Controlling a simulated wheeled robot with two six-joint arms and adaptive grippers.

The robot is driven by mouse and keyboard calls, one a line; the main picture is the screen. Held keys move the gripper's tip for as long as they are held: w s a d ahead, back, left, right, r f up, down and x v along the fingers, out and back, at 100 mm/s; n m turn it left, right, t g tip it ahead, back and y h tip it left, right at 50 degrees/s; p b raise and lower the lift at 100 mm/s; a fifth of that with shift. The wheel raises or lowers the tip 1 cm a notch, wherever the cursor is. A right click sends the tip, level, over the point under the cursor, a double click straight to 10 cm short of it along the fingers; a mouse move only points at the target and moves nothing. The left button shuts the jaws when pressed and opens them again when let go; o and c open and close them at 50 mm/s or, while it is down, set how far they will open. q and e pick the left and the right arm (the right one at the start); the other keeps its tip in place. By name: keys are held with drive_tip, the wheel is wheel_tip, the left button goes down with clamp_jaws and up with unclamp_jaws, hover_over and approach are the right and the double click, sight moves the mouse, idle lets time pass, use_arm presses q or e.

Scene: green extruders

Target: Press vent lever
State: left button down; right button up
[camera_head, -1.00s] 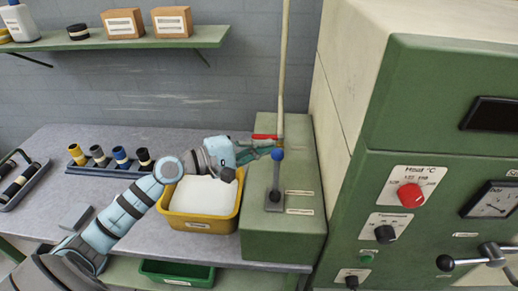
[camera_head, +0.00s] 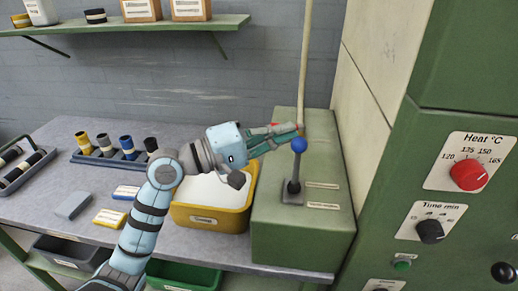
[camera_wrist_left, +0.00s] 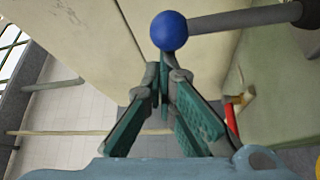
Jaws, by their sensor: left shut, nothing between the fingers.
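The vent lever is a dark grey rod (camera_head: 295,172) with a blue ball knob (camera_head: 299,145). It stands nearly upright from a grey base plate on a green box (camera_head: 300,235). My left gripper (camera_head: 297,128) is shut and empty, its green fingertips just above and behind the knob in the head view. In the left wrist view, the knob (camera_wrist_left: 169,30) shows just beyond the closed fingertips (camera_wrist_left: 165,78), with the rod (camera_wrist_left: 245,18) running to the right. I cannot tell whether the fingers touch the knob. My right gripper is not in view.
A pale upright pipe (camera_head: 305,60) and a partly hidden red piece (camera_head: 275,124) are close behind my left gripper. A yellow bin (camera_head: 215,217) stands left of the green box. A large green machine with dials (camera_head: 465,220) stands at the right.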

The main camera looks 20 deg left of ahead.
use_arm(q)
drive_tip(key=s+m+h+b, duration=0.1)
drive_tip(key=s+m+b, duration=0.1)
drive_tip(key=b, duration=0.2)
drive_tip(key=s+d+m+h+b, duration=0.1)
drive_tip(key=s+m+b, duration=0.1)
drive_tip(key=b, duration=0.2)
drive_tip(key=s+m+h+b, duration=0.1)
drive_tip(key=m+b, duration=0.1)
drive_tip(key=b, duration=0.2)
drive_tip(key=shift+s+d+f+b, duration=0.15)
drive_tip(key=shift+s+d+b, duration=0.15)
drive_tip(key=shift+s, duration=0.1)
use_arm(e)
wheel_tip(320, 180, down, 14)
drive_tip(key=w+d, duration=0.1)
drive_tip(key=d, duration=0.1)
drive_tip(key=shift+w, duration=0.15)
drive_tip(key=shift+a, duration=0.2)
use_arm(q)
drive_tip(key=shift+a, duration=0.1)
